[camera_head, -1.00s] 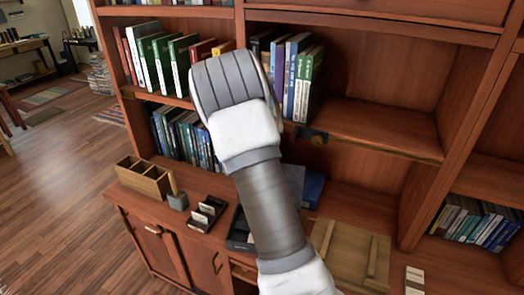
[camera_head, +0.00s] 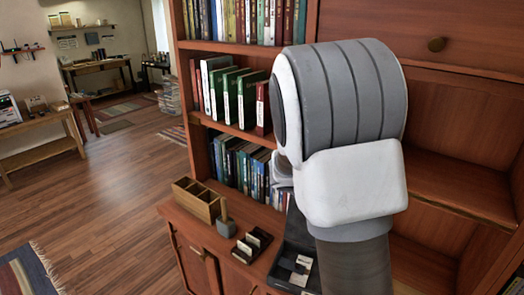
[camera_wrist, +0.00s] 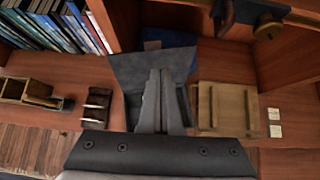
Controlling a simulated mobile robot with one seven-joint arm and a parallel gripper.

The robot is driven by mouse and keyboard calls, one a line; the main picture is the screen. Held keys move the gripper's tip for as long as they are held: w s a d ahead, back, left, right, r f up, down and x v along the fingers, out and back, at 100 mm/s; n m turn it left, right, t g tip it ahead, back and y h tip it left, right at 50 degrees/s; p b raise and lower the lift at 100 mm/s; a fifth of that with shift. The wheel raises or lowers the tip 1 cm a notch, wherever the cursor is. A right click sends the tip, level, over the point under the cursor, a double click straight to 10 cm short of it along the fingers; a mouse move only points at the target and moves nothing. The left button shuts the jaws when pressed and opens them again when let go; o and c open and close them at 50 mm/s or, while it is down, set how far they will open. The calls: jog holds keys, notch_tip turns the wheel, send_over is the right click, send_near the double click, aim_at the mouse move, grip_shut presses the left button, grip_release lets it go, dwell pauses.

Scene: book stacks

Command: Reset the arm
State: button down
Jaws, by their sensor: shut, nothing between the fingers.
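My gripper (camera_wrist: 160,105) shows in the wrist view with its two grey fingers together and nothing between them. It points toward the desk-height ledge of the bookcase, in front of a dark open box (camera_wrist: 182,62) with a grey raised lid. In the head view my arm stands large in front of the shelves at the right of centre, and the gripper itself is hidden behind it.
Books (camera_head: 235,95) fill the left shelves. The ledge carries a wooden divided box (camera_head: 197,200), a small grey pot (camera_head: 226,227), a dark card holder (camera_head: 252,245) and a wooden board (camera_wrist: 228,108). Open floor (camera_head: 110,190) lies at left.

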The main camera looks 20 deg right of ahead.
jog(key=s+a+r+m+g+y+b, duration=0.1)
jog(key=s+a+r+m, duration=0.1)
jog(key=s+r+m, duration=0.35)
jog(key=s+a+r+m+y+b, duration=0.1)
jog(key=s+a+r+m, duration=0.15)
jog(key=s+m, duration=0.6)
jog(key=s+a+m+y+b, duration=0.1)
jog(key=s+a+m+y, duration=0.4)
jog(key=s+a+m, duration=0.6)
jog(key=s+a, duration=0.1)
jog(key=s, duration=0.2)
jog(key=shift+a+r+m+t, duration=0.3)
jog(key=shift+r+m, duration=0.1)
